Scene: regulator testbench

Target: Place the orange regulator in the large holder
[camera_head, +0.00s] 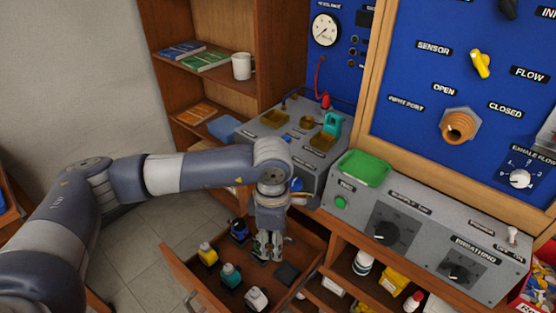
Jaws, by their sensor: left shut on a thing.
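My left gripper (265,252) points down over the open wooden drawer (180,272) at the bottom centre. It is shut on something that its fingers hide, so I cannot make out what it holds. No orange regulator can be clearly seen. Amber recessed holders (275,118) sit on the grey sloped bench unit (250,133) behind my arm. A teal piece (332,123) stands at that unit's right. Which holder is the large one, I cannot tell. My right gripper is out of view.
The drawer holds blue (239,230), yellow (207,254), teal (230,276) and white (256,298) pieces. A green tray (362,169) sits on the grey control box (425,222). A wooden shelf with a white mug (242,66) stands behind. An orange port fitting (458,125) is on the blue panel.

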